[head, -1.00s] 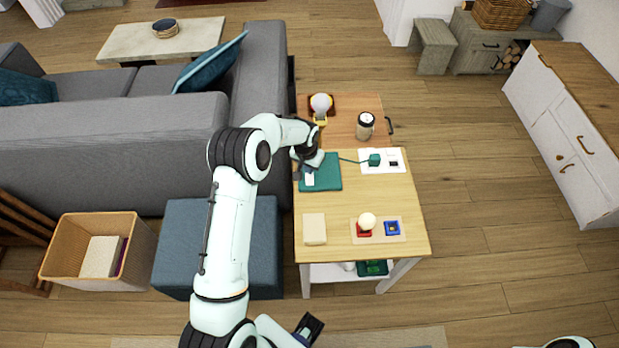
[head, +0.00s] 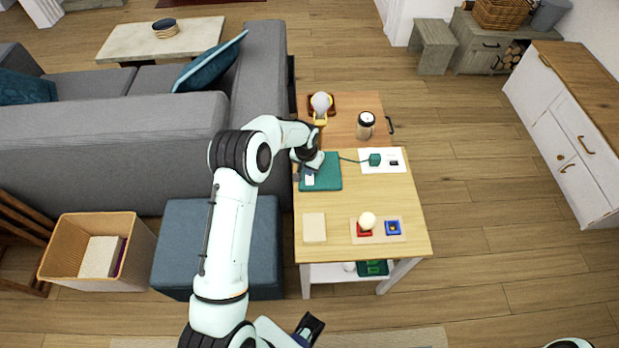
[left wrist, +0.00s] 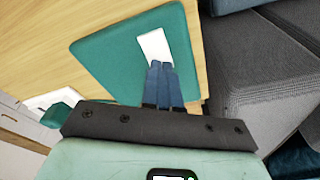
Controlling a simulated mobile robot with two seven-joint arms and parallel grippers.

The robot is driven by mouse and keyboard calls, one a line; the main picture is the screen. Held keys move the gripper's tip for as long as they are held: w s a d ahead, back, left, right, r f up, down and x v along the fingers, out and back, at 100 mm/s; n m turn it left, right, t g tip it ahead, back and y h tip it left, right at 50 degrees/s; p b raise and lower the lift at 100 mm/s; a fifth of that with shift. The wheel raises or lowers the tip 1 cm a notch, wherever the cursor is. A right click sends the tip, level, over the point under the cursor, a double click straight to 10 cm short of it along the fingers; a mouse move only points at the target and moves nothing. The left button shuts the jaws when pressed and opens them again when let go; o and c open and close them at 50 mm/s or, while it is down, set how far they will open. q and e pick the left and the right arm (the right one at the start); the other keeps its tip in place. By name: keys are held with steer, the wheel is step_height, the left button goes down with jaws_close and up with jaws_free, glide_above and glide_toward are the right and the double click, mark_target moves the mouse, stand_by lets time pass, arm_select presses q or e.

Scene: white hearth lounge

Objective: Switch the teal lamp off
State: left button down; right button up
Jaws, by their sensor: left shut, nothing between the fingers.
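The teal lamp's flat base (head: 326,174) lies on the wooden table near its left edge; it also shows in the left wrist view (left wrist: 100,58). On it is a white switch plate (left wrist: 153,42). A teal cord runs to a teal block (head: 375,160) on a white board. My left gripper (left wrist: 159,66) is shut and empty over the base. Its fingertips overlap the near end of the white plate in the picture; I cannot tell whether they touch it. A dark end piece (head: 310,326) at the bottom may be my right gripper; its jaws are unclear.
A bulb on a red base (head: 365,228) stands beside a blue switch (head: 393,227). Another bulb (head: 321,103) and a dark-lidded jar (head: 365,125) stand at the table's back. A cream block (head: 314,228) lies at the front left. The grey sofa (head: 110,140) borders the left.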

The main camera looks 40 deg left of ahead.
arm_select(q)
steer(key=shift+f, duration=0.3)
arm_select(e)
steer(key=shift+s+f, duration=0.1)
steer(key=shift+f, duration=0.1)
arm_select(q)
steer(key=shift+r, duration=0.1)
arm_select(e)
steer(key=shift+r, duration=0.1)
arm_select(q)
step_height(320, 180, up, 7)
steer(key=p, duration=0.3)
arm_select(e)
steer(key=r, duration=0.1)
steer(key=w+r, duration=0.1)
steer(key=r, duration=0.1)
steer(key=shift+w+r, duration=0.25)
steer(key=shift+w, duration=0.15)
arm_select(q)
steer(key=shift+s, duration=0.1)
arm_select(e)
steer(key=shift+s, duration=0.1)
